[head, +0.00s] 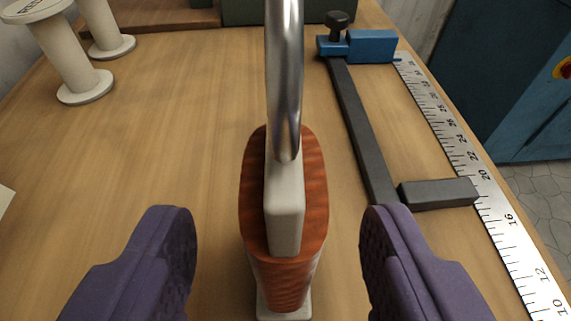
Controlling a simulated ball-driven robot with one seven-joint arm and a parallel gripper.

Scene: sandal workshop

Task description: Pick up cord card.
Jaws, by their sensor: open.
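The cord card is a pale card (285,215) wound with reddish-brown cord (255,215). It stands near the centre of the wooden bench, with a pale end showing below the cord. A shiny curved metal bar (285,80) rises from its top towards the upper edge of the view; I cannot see its upper end. My gripper (279,230) is open, with one purple finger on each side of the cord card. Clear gaps show between both fingers and the cord, so neither touches it.
A clamp (357,130) with a blue head lies right of the card, close to the right finger. A steel ruler (480,180) runs along the bench's right edge. White spools (65,50) stand at back left. The bench left of the card is mostly clear.

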